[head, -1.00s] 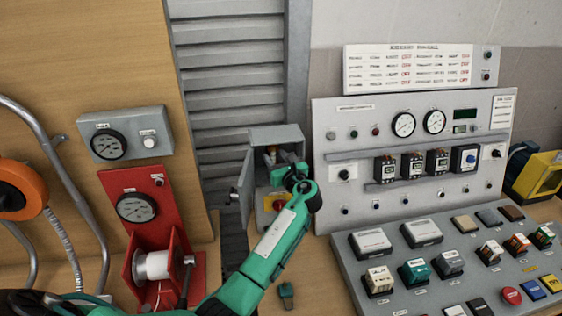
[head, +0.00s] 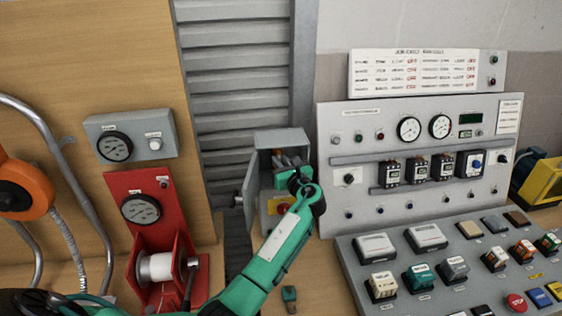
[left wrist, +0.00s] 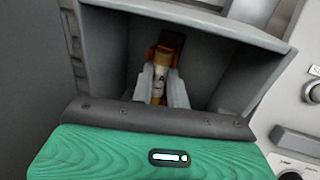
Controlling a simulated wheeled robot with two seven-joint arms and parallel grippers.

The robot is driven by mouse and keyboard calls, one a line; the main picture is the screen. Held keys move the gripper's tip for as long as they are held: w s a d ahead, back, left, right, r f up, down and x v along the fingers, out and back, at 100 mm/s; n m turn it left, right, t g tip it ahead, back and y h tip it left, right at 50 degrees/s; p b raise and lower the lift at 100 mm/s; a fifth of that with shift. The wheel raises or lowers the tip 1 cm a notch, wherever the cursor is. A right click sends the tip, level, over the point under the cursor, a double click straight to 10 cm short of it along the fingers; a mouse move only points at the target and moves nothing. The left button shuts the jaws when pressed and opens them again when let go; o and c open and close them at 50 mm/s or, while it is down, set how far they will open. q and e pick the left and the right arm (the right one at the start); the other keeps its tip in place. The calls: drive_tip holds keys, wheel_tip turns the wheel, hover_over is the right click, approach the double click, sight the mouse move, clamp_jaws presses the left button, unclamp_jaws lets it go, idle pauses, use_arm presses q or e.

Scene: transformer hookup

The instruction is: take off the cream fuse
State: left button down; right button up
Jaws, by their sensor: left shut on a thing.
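The cream fuse (left wrist: 158,85) stands inside a small open grey box (head: 283,137), with an orange-brown clip at its upper end in the left wrist view. My left gripper (left wrist: 160,90) reaches into the box, and its two pale fingers are closed on the sides of the fuse. In the head view my left gripper (head: 290,172) is at the mouth of the box and its wrist hides most of the fuse. The lower end of the fuse is hidden by the gripper body. My right gripper is not in view.
The box's door (head: 250,188) stands open on the left. A yellow plate with a red knob (head: 281,207) is low in the box. A red stand with a white spool (head: 155,268) is at left. A sloped control desk (head: 440,275) and meter panel (head: 420,155) are at right.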

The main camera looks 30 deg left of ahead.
use_arm(q)
drive_tip(key=shift+s+d, duration=0.1)
drive_tip(key=shift+s+d+p, duration=0.3)
drive_tip(key=shift+s+p, duration=0.1)
drive_tip(key=shift+s+d+p, duration=0.25)
drive_tip(key=shift+s+p, duration=0.1)
drive_tip(key=shift+s+d+p, duration=0.3)
drive_tip(key=shift+s+p, duration=0.05)
drive_tip(key=shift+s, duration=0.05)
drive_tip(key=shift+s+d, duration=0.1)
drive_tip(key=shift+s+d+p, duration=0.75)
drive_tip(key=shift+s, duration=0.25)
drive_tip(key=shift+s+d+p, duration=0.7)
drive_tip(key=shift+s, duration=0.25)
